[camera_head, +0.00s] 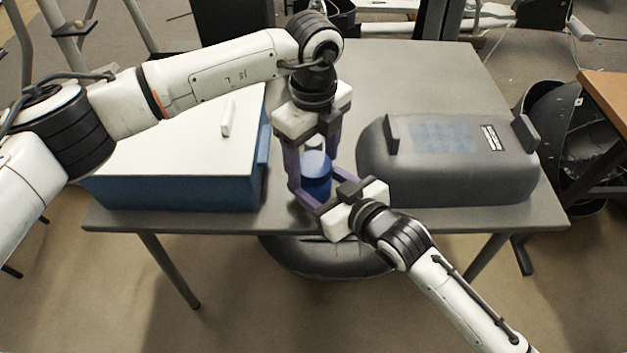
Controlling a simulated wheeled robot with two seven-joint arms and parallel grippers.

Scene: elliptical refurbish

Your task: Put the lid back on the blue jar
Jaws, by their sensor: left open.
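The blue jar (317,187) stands upright near the table's front middle, between my two grippers.
A blue box with a white lid (175,190) stands on the grey table (420,75) at left. A grey rounded tub (450,180) stands at right. The table's back middle is clear. A dark round object (325,258) lies under the table.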

